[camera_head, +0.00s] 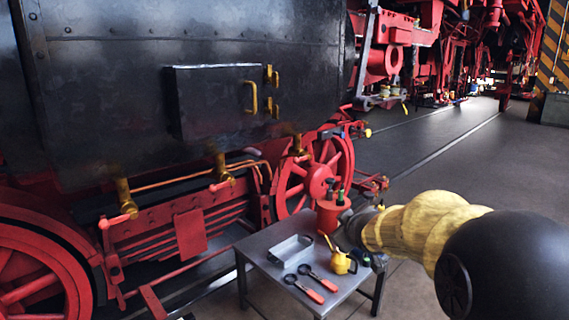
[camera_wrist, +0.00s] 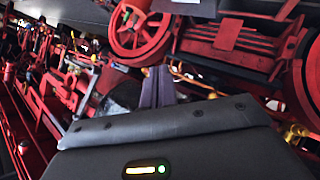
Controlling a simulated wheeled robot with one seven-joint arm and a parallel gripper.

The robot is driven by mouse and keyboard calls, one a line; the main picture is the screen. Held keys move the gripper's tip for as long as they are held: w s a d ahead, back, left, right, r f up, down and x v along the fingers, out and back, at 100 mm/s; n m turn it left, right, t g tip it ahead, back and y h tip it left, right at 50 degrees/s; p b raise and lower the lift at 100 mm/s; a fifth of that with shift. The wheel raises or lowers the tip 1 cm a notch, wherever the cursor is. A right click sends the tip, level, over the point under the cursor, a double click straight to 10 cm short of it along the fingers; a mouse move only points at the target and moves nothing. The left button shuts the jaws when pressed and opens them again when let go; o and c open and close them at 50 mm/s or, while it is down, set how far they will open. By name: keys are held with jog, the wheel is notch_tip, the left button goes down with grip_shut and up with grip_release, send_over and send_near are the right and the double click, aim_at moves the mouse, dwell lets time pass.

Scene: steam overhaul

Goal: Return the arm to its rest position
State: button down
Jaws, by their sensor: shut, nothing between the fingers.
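My arm, in a yellow sleeve with a black joint, reaches in from the lower right of the head view. Its dark end is over the far right part of a small grey table (camera_head: 262,268), and its fingers cannot be made out there. In the wrist view my gripper (camera_wrist: 158,72) shows as two dark fingers, shut together with nothing between them. They point toward the red wheels and frame of the locomotive. The wrist picture is tilted.
The table holds a metal tray (camera_head: 290,249), two red-handled tools (camera_head: 318,278), a yellow oil can (camera_head: 341,262) and a red can (camera_head: 328,217). The black locomotive side (camera_head: 110,95) with red wheels (camera_head: 315,175) stands at left. Open floor (camera_head: 450,160) lies at right.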

jog(key=s+f+m+g, duration=0.45)
jog(key=s+f, duration=0.45)
jog(key=s, duration=0.5)
jog(key=s+f+m+g, duration=0.45)
jog(key=s+f, duration=0.45)
jog(key=s, duration=0.4)
notch_tip(320, 180, up, 15)
jog(key=n+p, duration=0.1)
jog(key=p, duration=1.3)
jog(key=shift+h+p, duration=0.3)
jog(key=shift+p, duration=0.1)
jog(key=c, duration=2.2)
grip_release()
